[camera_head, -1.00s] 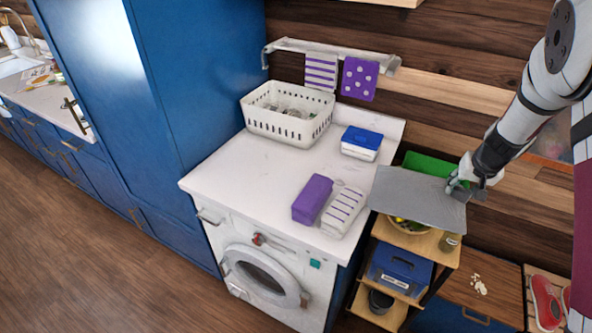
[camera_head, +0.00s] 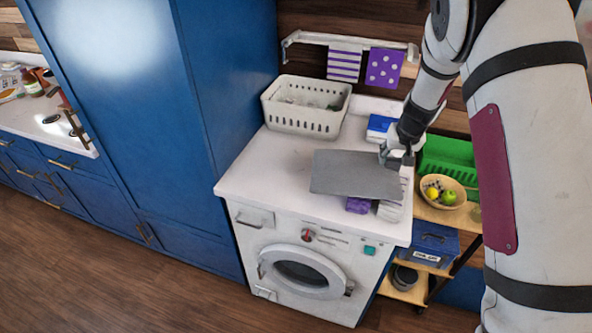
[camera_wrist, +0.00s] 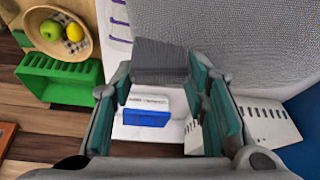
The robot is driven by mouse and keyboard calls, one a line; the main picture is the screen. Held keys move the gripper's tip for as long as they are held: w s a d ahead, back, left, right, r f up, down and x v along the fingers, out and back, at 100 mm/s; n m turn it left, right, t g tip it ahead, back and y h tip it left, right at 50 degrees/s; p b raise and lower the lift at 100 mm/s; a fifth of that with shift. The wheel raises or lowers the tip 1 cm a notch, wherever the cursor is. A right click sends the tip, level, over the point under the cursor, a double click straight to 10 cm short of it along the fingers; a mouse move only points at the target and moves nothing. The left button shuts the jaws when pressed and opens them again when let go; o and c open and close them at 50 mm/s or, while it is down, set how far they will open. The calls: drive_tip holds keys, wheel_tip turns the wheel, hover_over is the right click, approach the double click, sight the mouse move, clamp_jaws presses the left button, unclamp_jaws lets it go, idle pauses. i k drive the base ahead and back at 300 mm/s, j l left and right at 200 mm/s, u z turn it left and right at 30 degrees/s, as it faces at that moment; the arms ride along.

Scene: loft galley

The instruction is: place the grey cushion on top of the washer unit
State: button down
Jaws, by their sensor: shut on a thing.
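The grey cushion (camera_head: 352,174) is a flat grey slab held out over the white top of the washer unit (camera_head: 262,175). My gripper (camera_head: 397,156) is shut on its right edge. In the wrist view the cushion (camera_wrist: 235,45) fills the upper right, and my gripper (camera_wrist: 165,90) pinches its edge between green-padded fingers. The cushion hides part of the purple block (camera_head: 358,205) and the striped white block (camera_head: 391,211) at the washer's front right. I cannot tell whether the cushion touches them.
A white basket (camera_head: 304,118) stands at the back left of the top, and a blue-lidded box (camera_head: 379,127) at the back right. A shelf cart with a fruit bowl (camera_head: 461,187) and green crate (camera_head: 452,155) stands right. The top's left front is clear.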

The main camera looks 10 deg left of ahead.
sight(305, 168)
drive_tip(key=j, duration=0.35)
drive_tip(key=i+j+u, duration=0.1)
drive_tip(key=j, duration=0.2)
drive_tip(key=i+j, duration=0.1)
drive_tip(key=j, duration=0.25)
drive_tip(key=i+j, duration=0.45)
